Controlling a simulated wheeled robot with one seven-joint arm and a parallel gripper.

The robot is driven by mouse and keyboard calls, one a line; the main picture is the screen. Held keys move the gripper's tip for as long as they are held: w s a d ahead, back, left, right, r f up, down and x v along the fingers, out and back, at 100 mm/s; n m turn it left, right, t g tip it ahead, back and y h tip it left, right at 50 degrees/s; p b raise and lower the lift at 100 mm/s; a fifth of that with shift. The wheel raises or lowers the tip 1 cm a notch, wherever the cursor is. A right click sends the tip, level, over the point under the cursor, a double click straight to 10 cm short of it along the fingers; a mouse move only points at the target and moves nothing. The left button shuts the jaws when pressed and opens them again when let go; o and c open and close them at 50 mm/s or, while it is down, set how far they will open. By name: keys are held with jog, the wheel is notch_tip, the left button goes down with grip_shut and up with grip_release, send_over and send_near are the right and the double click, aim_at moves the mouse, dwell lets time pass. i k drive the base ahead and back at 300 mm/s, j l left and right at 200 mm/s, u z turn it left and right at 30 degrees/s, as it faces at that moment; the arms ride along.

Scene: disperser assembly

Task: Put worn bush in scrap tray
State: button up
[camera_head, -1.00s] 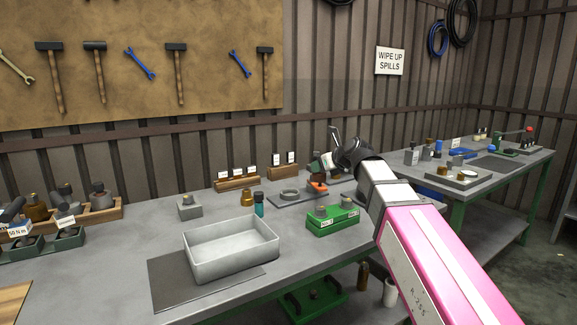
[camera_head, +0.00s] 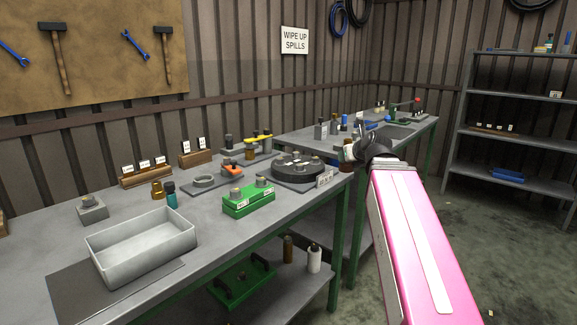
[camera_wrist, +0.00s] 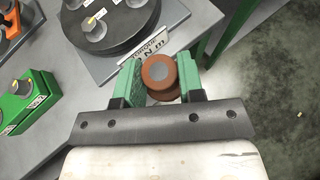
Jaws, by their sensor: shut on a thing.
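My gripper (camera_wrist: 161,80) has green fingers and is shut on a brown, copper-coloured round bush (camera_wrist: 158,70) with a grey centre, seen end-on in the wrist view. In the head view my gripper (camera_head: 350,151) is at the far end of my pink arm, by the bench's right end; my wrist partly hides it and the bush cannot be made out clearly. A light grey open tray (camera_head: 150,262), empty inside, stands on a dark mat at the front left of the bench. No label shows on it.
A black round plate (camera_head: 300,176) with grey parts and a torque label card (camera_wrist: 143,47) lies near the gripper. A green box (camera_head: 248,205) stands between it and the tray. Small bottles (camera_head: 171,195) stand behind the tray. A second bench (camera_head: 345,147) is at the back right.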

aim_at(143, 242)
jog(key=k+j+u, duration=0.2)
jog(key=k, duration=0.45)
jog(key=u, duration=0.4)
jog(key=l+u, duration=0.15)
jog(key=u, duration=0.2)
jog(key=l+u, duration=0.1)
jog(key=u, duration=0.65)
jog(key=l+u, duration=0.1)
jog(key=l, duration=2.55)
jog(key=i+j, duration=0.15)
jog(key=j+u, duration=0.05)
jog(key=j, duration=0.05)
